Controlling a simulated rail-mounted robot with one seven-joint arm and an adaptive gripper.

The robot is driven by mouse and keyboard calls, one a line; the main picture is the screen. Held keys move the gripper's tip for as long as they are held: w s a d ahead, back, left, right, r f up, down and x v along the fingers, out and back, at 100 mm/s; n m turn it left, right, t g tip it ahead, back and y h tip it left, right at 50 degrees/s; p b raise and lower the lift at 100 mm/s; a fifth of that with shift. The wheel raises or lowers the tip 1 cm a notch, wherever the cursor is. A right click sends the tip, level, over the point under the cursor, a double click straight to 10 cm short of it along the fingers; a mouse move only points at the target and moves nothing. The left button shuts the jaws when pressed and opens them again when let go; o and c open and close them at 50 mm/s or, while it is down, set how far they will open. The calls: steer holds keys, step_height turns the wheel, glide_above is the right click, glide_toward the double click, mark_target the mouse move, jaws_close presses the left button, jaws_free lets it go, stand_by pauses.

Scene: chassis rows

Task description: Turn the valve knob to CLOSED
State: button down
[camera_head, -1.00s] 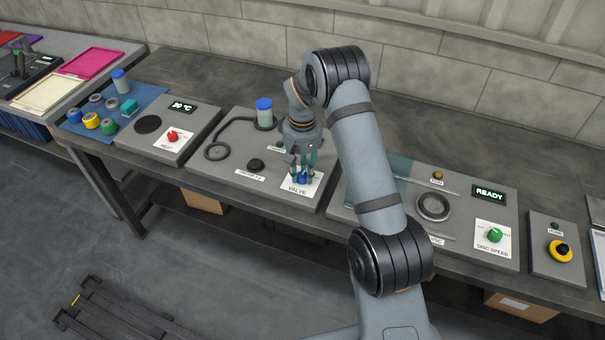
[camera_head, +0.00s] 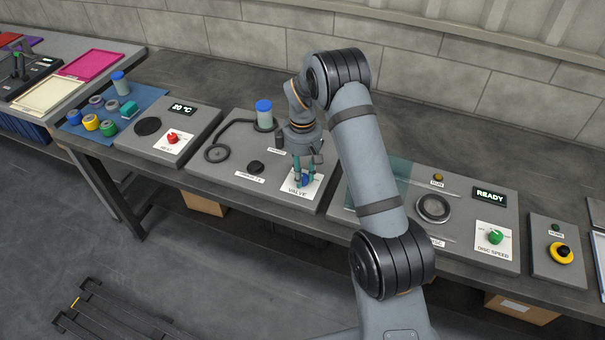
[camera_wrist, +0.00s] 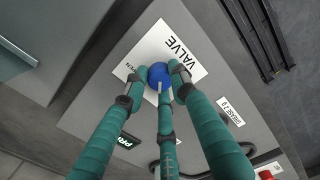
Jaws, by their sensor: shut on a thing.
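The blue valve knob (camera_wrist: 160,72) sits on a white card (camera_wrist: 201,62) marked VALVE in the wrist view. A word beside the knob is partly hidden by a finger. In the head view the knob (camera_head: 305,181) and its card (camera_head: 300,192) are at the front right of the middle grey panel. My gripper (camera_wrist: 160,80) points down with its teal fingers shut around the knob; it also shows in the head view (camera_head: 305,180). The fingers hide parts of the knob and its pointer is only partly visible.
A red heat knob (camera_head: 172,138) is on the panel to the left. The disc panel (camera_head: 460,197) with a green knob (camera_head: 495,237) is to the right.

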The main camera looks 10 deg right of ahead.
mark_target(303, 177)
steer(key=shift+n, duration=0.3)
steer(key=c, duration=1.5)
jaws_free()
steer(key=shift+o, duration=0.5)
steer(key=shift+r, duration=0.1)
step_height(303, 177, up, 12)
